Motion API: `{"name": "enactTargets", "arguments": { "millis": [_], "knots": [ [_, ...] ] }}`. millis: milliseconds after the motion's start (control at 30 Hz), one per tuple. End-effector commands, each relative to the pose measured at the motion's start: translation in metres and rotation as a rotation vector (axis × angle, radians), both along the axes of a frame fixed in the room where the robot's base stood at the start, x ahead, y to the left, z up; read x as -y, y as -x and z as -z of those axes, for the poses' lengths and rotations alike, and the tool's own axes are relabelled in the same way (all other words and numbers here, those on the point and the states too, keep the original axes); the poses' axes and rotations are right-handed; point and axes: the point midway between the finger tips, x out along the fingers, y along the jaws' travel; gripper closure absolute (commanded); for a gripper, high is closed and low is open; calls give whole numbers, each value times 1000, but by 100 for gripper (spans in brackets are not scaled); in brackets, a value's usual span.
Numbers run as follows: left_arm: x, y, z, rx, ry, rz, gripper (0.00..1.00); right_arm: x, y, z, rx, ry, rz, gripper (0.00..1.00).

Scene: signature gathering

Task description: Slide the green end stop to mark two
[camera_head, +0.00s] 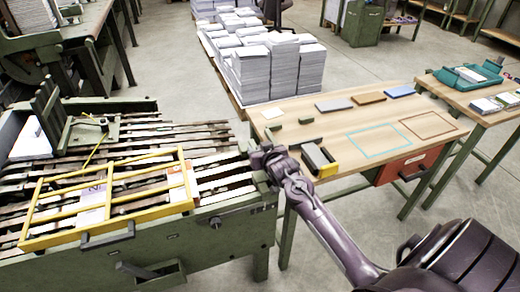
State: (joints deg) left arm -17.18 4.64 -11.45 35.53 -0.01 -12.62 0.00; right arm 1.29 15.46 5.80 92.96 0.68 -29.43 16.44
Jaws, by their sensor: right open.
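A green bracket-like piece (82,134) stands on the slatted bed at the back left of the green machine (225,245); it looks like the end stop, but I cannot be sure. Numbered marks are too small to read. My right gripper (258,158) is open at the right end of the slatted bed, beside a small dark green part (246,145). The gripper's own wrist hides part of that corner, and I cannot tell whether they touch. My left gripper is not in view.
A yellow frame (188,175) lies over the front slats with sheets under it. A wooden table (400,107) at the right carries small blocks, a stapler-like tool (318,160) and outlined areas. Paper stacks (251,76) stand behind. Floor is open between benches.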

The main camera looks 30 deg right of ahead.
Motion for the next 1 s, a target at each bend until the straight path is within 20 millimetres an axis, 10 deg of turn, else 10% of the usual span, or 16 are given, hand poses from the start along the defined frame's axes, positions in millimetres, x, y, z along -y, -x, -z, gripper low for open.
{"name": "enactTargets", "arguments": {
  "millis": [167, 500, 1000],
  "knots": [
    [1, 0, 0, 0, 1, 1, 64, 0, 0, 0, 0, 0, 0, 58],
    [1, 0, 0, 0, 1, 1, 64, 0, 0, 0, 0, 0, 0, 100],
    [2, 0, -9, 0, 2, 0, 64, -34, -8, -1, 0, -3, -1, 100]
  ]
}}
